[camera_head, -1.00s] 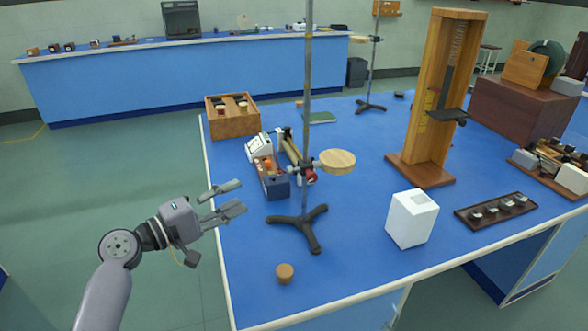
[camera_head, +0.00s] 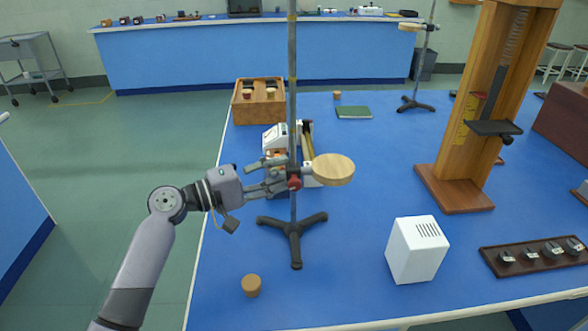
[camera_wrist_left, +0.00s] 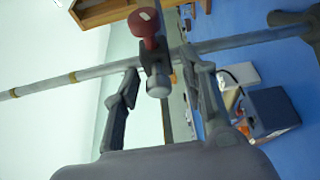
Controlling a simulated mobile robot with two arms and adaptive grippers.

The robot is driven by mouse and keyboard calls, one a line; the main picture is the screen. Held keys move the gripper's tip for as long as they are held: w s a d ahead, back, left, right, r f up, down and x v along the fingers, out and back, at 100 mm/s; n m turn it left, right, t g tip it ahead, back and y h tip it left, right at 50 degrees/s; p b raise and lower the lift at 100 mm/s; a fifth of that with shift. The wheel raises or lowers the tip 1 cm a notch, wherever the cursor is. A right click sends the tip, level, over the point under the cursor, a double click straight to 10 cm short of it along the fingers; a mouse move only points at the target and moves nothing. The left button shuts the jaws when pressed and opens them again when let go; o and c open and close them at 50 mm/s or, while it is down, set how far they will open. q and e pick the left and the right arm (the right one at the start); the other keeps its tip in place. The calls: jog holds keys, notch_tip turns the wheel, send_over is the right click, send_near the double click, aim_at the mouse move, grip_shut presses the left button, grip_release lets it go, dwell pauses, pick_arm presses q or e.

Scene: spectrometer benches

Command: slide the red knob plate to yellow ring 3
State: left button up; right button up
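The round wooden plate (camera_head: 333,169) sits on a clamp with a red knob (camera_head: 294,183), low on a thin upright rod (camera_head: 291,110) with a dark tripod foot (camera_head: 294,226). My left gripper (camera_head: 282,174) is at the clamp, coming from the left. In the left wrist view its open fingers (camera_wrist_left: 160,68) lie either side of the clamp's silver screw (camera_wrist_left: 158,84), with visible gaps. The red knob (camera_wrist_left: 146,24) is just beyond the fingertips. A yellow ring (camera_wrist_left: 72,77) and another (camera_wrist_left: 12,93) show farther along the rod. My right gripper is out of view.
A blue-grey box (camera_wrist_left: 271,111) and white device (camera_head: 275,137) stand behind the rod. A cork (camera_head: 251,285) and white box (camera_head: 417,249) stand in front. A tall wooden frame (camera_head: 465,130) is to the right. Another plate stand (camera_head: 416,104) is farther back.

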pick_arm(q)
jog(key=shift+a, duration=0.3)
jog(key=shift+c, duration=1.2)
grip_shut()
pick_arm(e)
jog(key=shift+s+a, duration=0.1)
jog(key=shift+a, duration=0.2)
